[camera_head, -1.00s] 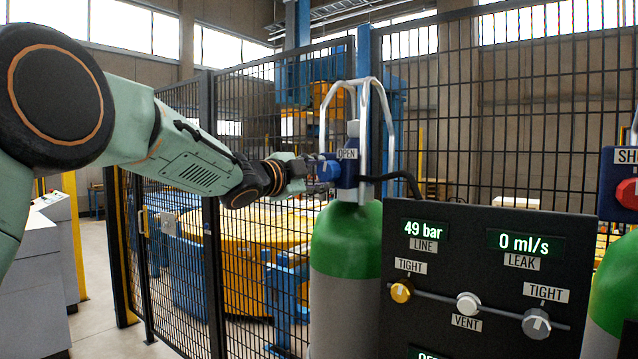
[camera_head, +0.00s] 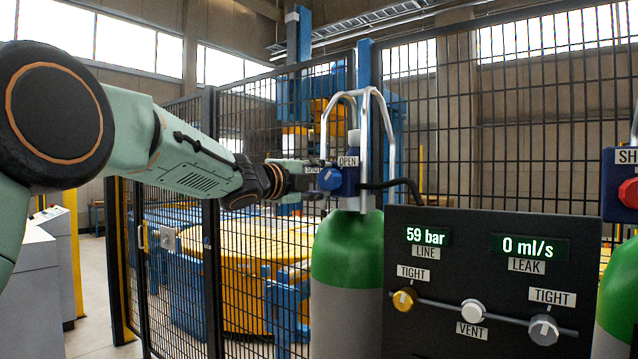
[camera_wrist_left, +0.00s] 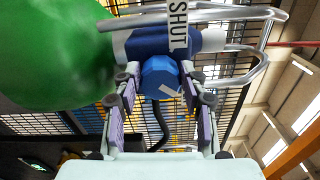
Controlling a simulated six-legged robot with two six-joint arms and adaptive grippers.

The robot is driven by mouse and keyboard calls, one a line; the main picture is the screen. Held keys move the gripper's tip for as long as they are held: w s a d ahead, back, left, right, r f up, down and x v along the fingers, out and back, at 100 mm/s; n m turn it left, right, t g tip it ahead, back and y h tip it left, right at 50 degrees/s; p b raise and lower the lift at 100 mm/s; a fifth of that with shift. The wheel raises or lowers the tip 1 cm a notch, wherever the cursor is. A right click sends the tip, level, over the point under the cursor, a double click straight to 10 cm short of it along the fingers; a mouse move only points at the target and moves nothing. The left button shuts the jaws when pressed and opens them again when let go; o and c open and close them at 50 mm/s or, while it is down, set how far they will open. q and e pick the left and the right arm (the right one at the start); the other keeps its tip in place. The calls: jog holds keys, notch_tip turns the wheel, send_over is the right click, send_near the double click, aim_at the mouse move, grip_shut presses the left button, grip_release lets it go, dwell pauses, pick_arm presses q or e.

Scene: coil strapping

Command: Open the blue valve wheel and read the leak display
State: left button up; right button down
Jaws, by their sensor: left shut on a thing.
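The blue valve wheel (camera_head: 330,179) sits on a dark blue valve block on top of a green and grey gas cylinder (camera_head: 346,252). My left gripper (camera_head: 312,179) comes in from the left and is shut on the wheel. In the wrist view the wheel (camera_wrist_left: 160,76) lies between its two fingers. The leak display (camera_head: 530,246) reads 0 ml/s, and the line display (camera_head: 428,237) reads 59 bar. My right gripper is out of view.
A silver guard frame (camera_head: 389,140) arches around the valve. A dark panel (camera_head: 440,335) carries a yellow TIGHT knob (camera_head: 404,300), a VENT knob (camera_head: 473,311) and a grey TIGHT knob (camera_head: 543,330). A black mesh fence (camera_head: 500,120) stands behind. A red knob (camera_head: 629,193) is at the right edge.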

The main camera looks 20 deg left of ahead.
pick_arm(q)
jog(key=shift+d+f, duration=0.1)
jog(key=shift+f, duration=0.2)
jog(key=o, duration=1.2)
jog(key=shift+s+d+r, duration=0.1)
jog(key=shift+s+r, duration=0.2)
jog(key=shift+s, duration=0.05)
jog(key=shift+c, duration=0.2)
jog(key=shift+w+f, duration=0.1)
jog(key=shift+w, duration=0.2)
jog(key=v, duration=1.2)
jog(key=shift+s, duration=0.2)
jog(key=shift+w, duration=0.2)
